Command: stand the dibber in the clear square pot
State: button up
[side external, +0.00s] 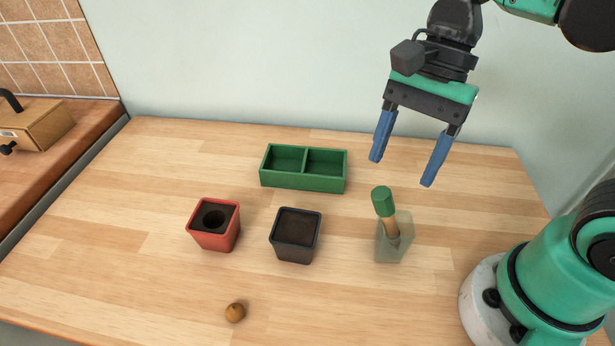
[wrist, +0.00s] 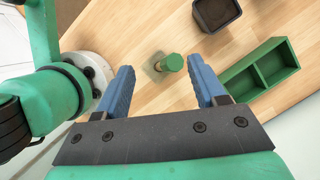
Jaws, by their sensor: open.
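The dibber (side external: 384,204) has a green top and a tan wooden shaft. It stands in the clear square pot (side external: 394,248), leaning a little to the left, with its lower end inside the pot. In the wrist view the dibber's green top (wrist: 174,62) shows between the fingers, beyond the fingertips, with the clear pot (wrist: 154,66) around its lower part. My gripper (side external: 404,172) is open and empty, above the dibber and apart from it. Its blue fingers (wrist: 160,78) also show wide apart in the wrist view.
A red pot (side external: 226,238) with a hole in its soil and a dark pot (side external: 293,250) stand left of the clear pot. A green two-compartment tray (side external: 300,181) lies behind them. A small brown ball-like thing (side external: 235,313) lies in front.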

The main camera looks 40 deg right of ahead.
jog(key=v, duration=1.3)
jog(key=w+d+f+n+t+h, duration=0.1)
jog(key=w+f+n+t+h, duration=0.1)
jog(key=f+n, duration=0.5)
jog(key=w+d+f+n+t+h, duration=0.2)
jog(key=w+f+n+t, duration=0.1)
jog(key=f+n+t, duration=0.3)
notch_tip(320, 180, down, 2)
jog(key=shift+w+f+n, duration=0.15)
jog(key=shift+w+n, duration=0.25)
jog(key=shift+n, duration=0.6)
